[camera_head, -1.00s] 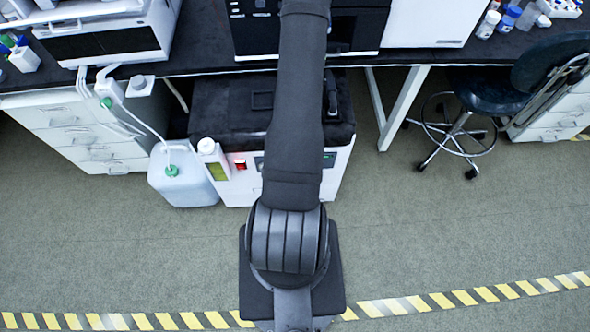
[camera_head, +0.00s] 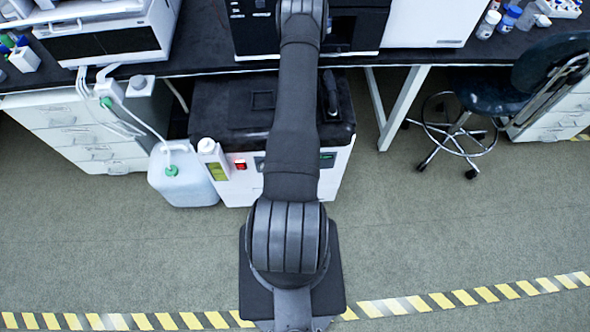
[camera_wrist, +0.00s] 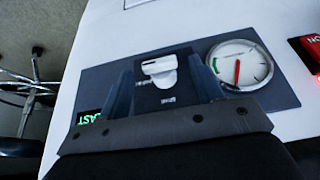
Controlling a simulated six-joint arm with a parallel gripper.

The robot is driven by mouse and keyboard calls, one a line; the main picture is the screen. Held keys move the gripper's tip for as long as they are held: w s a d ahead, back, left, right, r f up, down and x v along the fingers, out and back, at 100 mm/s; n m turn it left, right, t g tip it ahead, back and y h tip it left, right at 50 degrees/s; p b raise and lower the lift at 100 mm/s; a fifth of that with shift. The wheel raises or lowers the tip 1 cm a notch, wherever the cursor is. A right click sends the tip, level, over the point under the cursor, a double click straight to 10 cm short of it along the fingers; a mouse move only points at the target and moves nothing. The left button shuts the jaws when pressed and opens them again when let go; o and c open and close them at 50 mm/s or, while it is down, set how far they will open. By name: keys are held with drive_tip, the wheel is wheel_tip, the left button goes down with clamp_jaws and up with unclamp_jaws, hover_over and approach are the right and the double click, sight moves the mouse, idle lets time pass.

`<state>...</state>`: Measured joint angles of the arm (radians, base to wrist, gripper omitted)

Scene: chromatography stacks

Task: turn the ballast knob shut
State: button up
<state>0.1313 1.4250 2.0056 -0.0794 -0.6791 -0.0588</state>
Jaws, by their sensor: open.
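The ballast knob (camera_wrist: 160,69) is a white knob with a short handle on a dark grey panel (camera_wrist: 277,97) in the wrist view. My gripper (camera_wrist: 161,64) is open, with one blue-grey finger on each side of the knob. Gaps show between the fingers and the knob. A green lit label (camera_wrist: 88,118) ending in "AST" is partly covered by my gripper at left. In the head view my arm hides the knob and gripper; the white-fronted unit with a black top (camera_head: 215,115) stands under the bench.
A round gauge (camera_wrist: 240,66) with a red needle sits right of the knob, and a red lit switch (camera_wrist: 308,50) lies further right. A white jug (camera_head: 183,178) and a small bottle (camera_head: 213,158) stand left in the head view. A stool (camera_head: 465,110) is at right.

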drive_tip(key=shift+w+f, duration=0.1)
drive_tip(key=shift+f, duration=0.05)
drive_tip(key=c, duration=1)
drive_tip(key=shift+a, duration=0.1)
drive_tip(key=shift+a+f+n+t+h, duration=0.45)
drive_tip(key=shift+n+h, duration=0.3)
drive_tip(key=shift+h, duration=2)
drive_tip(key=shift+a+f+n+t+h, duration=0.45)
drive_tip(key=shift+n+h, duration=0.25)
drive_tip(key=shift+h, duration=2)
drive_tip(key=shift+a+f+n+t+h, duration=0.45)
drive_tip(key=shift+n+h, duration=0.3)
drive_tip(key=shift+h, duration=2)
